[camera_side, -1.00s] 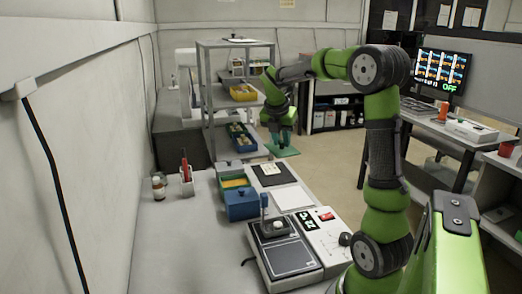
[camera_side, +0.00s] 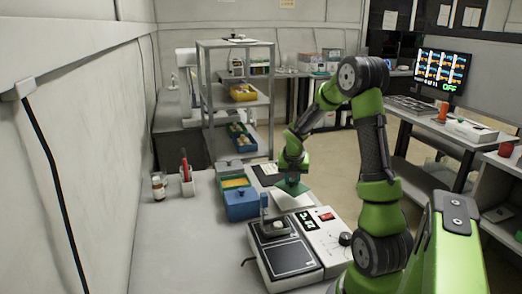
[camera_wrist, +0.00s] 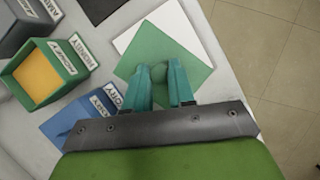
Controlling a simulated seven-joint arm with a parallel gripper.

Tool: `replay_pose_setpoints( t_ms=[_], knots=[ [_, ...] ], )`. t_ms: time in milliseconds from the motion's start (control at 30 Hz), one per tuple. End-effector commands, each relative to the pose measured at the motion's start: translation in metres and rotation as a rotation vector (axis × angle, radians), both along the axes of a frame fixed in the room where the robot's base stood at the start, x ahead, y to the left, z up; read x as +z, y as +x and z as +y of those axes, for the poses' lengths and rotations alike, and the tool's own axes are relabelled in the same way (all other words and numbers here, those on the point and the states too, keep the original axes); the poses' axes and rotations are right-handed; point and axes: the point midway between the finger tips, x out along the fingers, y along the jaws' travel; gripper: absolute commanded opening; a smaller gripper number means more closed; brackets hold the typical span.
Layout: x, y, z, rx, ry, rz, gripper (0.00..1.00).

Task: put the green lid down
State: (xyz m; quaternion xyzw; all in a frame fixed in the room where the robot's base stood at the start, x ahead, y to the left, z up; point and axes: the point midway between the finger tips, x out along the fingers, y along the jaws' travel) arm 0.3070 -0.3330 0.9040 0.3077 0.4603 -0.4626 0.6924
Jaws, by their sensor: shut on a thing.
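The green lid (camera_side: 292,187) is a flat square plate with a round knob, held in my gripper (camera_side: 293,179). In the wrist view the lid (camera_wrist: 197,67) shows beyond the teal fingers of my gripper (camera_wrist: 164,88), which are shut on its knob. In the side view the lid is over or close to the white sheet (camera_side: 291,202) on the bench; I cannot tell whether it touches. The white sheet also shows partly under the lid in the wrist view (camera_wrist: 166,19).
A green box with yellow inside (camera_wrist: 42,74) and a blue box (camera_side: 241,205) stand left of the lid. A dark mat (camera_side: 262,171) lies behind the sheet. A device with a dark panel (camera_side: 288,257) sits in front. The bench edge and floor are to the right.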

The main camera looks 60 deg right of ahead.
Motion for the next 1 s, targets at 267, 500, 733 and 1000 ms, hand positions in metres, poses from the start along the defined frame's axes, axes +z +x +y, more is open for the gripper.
replay_pose_setpoints(
  t_ms=[267, 500, 733, 1000],
  knots=[
    [-0.009, 0.04, -0.044, -0.001, -0.001, -0.002, 0.0],
    [-0.014, 0.077, -0.083, -0.001, -0.001, -0.002, 0.0],
    [-0.017, 0.099, -0.107, 0.0, -0.001, 0.0, 0.0],
    [-0.017, 0.108, -0.117, 0.0, -0.001, 0.0, 0.0]
  ],
)
